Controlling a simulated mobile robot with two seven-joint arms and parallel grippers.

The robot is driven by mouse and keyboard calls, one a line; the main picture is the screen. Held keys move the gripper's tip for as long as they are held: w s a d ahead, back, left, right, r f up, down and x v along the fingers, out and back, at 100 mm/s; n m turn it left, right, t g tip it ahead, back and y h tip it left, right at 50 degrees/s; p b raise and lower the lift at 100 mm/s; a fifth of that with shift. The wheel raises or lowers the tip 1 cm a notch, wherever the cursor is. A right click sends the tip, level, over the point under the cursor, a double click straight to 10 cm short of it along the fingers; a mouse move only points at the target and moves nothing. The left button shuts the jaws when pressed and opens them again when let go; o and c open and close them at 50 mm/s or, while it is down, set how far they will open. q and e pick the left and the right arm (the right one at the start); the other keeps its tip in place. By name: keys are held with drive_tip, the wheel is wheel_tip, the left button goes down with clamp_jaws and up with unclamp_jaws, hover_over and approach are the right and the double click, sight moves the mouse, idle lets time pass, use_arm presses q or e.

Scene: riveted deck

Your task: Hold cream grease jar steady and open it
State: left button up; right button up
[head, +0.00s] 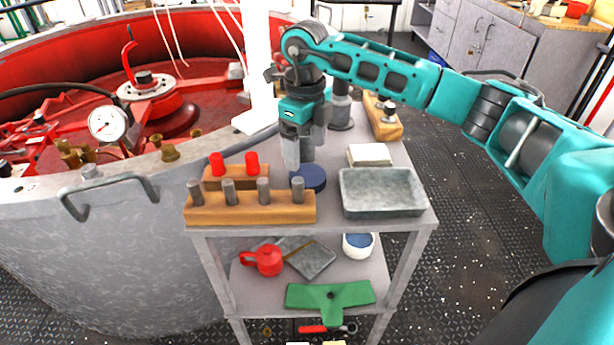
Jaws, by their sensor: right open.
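A cream round jar (347,249) stands on the middle shelf of the grey cart, at its right side. Its top shows blue, and I cannot tell whether that is a lid or what is inside. A dark blue round disc (312,180), like a lid, lies on the cart's top beside the wooden peg block. My right gripper (299,163) points down just behind and above this disc, open. Nothing shows between its fingers, and I cannot tell if it touches the disc. My left gripper is not in view.
The cart top (400,153) also holds a grey tray (382,208), a whitish block (369,153), a wooden block with grey pegs (250,211) and one with red pegs (232,181). A red can (265,260) sits below. The red-lined vat (60,235) borders the left.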

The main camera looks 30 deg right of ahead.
sight(308, 175)
drive_tip(key=shift+s+f, duration=0.2)
drive_tip(key=shift+f, duration=1.35)
drive_tip(key=shift+s+f, duration=0.15)
drive_tip(key=shift+f, duration=1.35)
drive_tip(key=shift+c, duration=0.4)
drive_tip(key=c, duration=0.7)
drive_tip(key=shift+r, duration=0.1)
wheel_tip(308, 175, up, 20)
drive_tip(key=shift+f+p, duration=0.1)
drive_tip(key=shift+p, duration=0.75)
